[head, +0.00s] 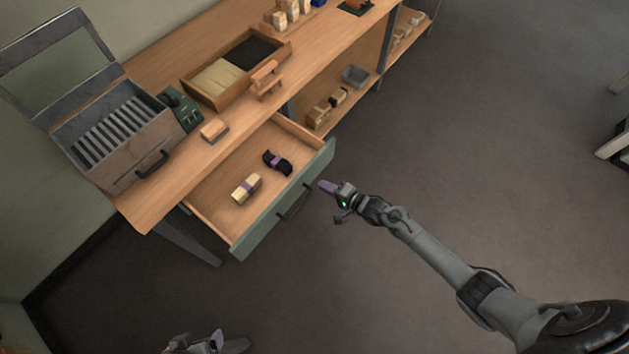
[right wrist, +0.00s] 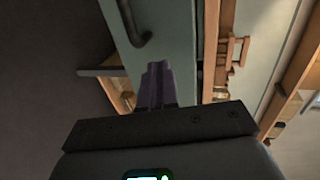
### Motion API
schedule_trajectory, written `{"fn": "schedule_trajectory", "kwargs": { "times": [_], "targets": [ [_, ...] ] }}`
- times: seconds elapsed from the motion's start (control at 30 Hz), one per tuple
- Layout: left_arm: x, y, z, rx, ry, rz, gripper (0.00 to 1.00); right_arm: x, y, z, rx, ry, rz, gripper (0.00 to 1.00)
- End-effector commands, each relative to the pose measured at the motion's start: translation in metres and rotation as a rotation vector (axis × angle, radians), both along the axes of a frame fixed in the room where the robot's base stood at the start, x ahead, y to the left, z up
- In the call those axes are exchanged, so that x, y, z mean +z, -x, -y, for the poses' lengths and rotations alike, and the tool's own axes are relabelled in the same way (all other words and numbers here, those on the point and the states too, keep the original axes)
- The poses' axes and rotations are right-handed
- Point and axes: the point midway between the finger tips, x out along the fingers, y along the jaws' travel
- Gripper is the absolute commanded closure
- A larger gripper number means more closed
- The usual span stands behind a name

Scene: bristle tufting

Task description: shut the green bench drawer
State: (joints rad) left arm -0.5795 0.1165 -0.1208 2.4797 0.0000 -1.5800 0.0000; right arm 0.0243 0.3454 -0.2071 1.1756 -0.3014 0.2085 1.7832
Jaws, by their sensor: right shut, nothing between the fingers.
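The green bench drawer (head: 284,203) is pulled out from under the wooden bench, its green front facing the floor side with a dark bar handle (head: 294,203). A bundle of pale bristles with a purple band (head: 246,188) and a dark bundle with a purple band (head: 277,162) lie inside it. My right gripper (head: 326,187) is shut and empty, just right of the drawer front near the handle. In the right wrist view its purple fingers (right wrist: 157,86) are together in front of the green front (right wrist: 170,40); contact cannot be told. My left gripper (head: 212,343) is at the bottom edge, partly cut off.
A shelf with a grey bin (head: 355,75) is under the bench.

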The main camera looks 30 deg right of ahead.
Motion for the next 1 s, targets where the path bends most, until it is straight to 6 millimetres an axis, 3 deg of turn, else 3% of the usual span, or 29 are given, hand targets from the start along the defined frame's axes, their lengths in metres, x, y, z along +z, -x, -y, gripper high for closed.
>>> {"fn": "schedule_trajectory", "kwargs": {
  "times": [0.1,0.33,1.0],
  "targets": [
    [-0.007,0.0,-0.001,-0.004,-0.005,0.001,0.17,-0.003,-0.018,-0.008,0.001,-0.001,0.002,1.0],
    [-0.012,0.0,-0.003,-0.006,-0.01,0.001,0.17,-0.003,-0.038,-0.018,0.0,0.001,0.0,1.0],
    [-0.01,0.0,0.001,0.004,0.005,0.0,0.17,-0.002,-0.042,-0.019,-0.002,0.0,-0.001,1.0]
  ]
}}
